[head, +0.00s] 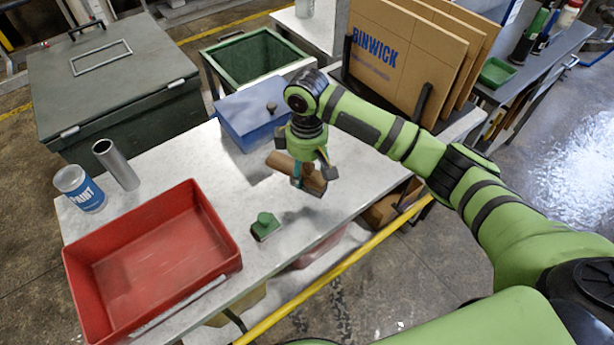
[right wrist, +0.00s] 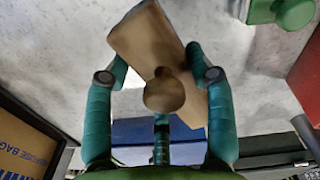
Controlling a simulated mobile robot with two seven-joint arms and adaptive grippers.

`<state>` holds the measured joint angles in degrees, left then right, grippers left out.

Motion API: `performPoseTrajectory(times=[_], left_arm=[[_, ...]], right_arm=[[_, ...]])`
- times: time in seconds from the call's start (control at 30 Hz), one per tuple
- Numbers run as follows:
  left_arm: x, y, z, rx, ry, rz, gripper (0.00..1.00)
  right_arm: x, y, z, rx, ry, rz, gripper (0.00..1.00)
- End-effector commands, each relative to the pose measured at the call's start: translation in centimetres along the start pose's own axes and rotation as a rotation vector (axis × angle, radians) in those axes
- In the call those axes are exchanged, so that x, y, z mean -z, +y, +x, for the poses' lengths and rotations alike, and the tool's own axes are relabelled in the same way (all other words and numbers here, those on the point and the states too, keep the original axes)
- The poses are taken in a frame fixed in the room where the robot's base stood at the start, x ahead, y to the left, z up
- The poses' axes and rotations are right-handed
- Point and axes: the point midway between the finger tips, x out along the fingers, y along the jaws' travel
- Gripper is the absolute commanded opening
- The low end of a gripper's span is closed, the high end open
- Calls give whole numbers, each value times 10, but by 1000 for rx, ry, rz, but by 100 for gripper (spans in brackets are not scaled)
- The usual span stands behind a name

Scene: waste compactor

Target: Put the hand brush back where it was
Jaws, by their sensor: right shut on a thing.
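My right gripper (head: 308,180) points down over the middle of the table and is shut on a brown wooden block with a round knob, which I take for the hand brush (head: 284,162). The right wrist view shows the brush (right wrist: 138,45) tilted between the teal fingers, with its knob facing the camera; no bristles are visible. It appears held above the tabletop. A small green block with a green knob (head: 264,225) lies on the table just below-left of the gripper; its edge shows in the right wrist view (right wrist: 285,12). My left gripper is not in view.
A red tray (head: 222,243), a blue-and-white paint can (head: 80,190) and a metal tube (head: 117,165) stand at the left. A blue box (head: 240,120) is behind the gripper. Cardboard sheets (head: 400,55) stand in a rack at right. Bare table (head: 215,165) lies between tray and blue box.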

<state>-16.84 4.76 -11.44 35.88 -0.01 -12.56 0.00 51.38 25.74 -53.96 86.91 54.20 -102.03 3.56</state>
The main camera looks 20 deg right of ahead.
Motion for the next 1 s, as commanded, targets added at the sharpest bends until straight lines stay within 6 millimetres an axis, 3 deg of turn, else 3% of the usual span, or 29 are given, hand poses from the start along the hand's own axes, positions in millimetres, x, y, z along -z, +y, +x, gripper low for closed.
performPoseTrajectory(times=[0.1,0.3,0.67,0.7,0.77,1.0], left_arm=[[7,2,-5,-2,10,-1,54],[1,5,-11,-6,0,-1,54],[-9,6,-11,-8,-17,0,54],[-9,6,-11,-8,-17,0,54],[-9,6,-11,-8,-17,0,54],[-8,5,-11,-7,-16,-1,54]], right_arm=[[0,0,12,1,-4,1,29],[0,0,37,-1,-2,1,29],[0,0,42,0,-1,1,29],[0,0,43,0,-1,0,59],[0,0,43,0,-1,0,79],[0,0,42,-1,-1,1,79]])
